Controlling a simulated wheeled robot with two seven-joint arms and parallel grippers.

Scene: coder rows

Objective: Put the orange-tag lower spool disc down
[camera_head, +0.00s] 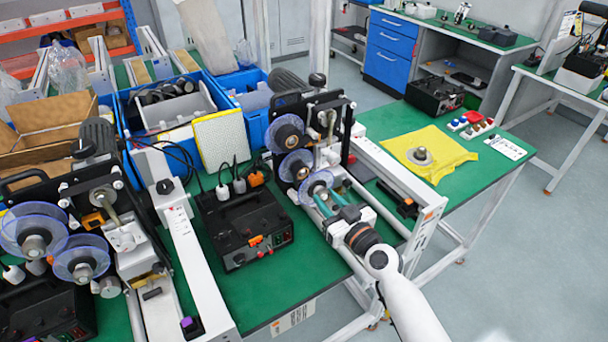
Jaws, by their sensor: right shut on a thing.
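My right gripper (329,200), with teal fingers, reaches in from the lower right to the front of the middle coder machine. It is shut on a translucent bluish lower spool disc (315,184), at the disc's near edge. The disc is close to the machine's front, below two darker spools, the upper one (286,134) and the middle one (295,166). I cannot tell whether it still touches its spindle. An orange tag (428,216) shows on the white rail right of my gripper. My left gripper is not in view.
A yellow cloth (450,150) with a metal flanged part (420,156) lies on the green table to the right, near small coloured parts (471,122). A black control box (242,225) stands left of my gripper. Another coder (75,235) stands far left. Blue bins (180,105) are behind.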

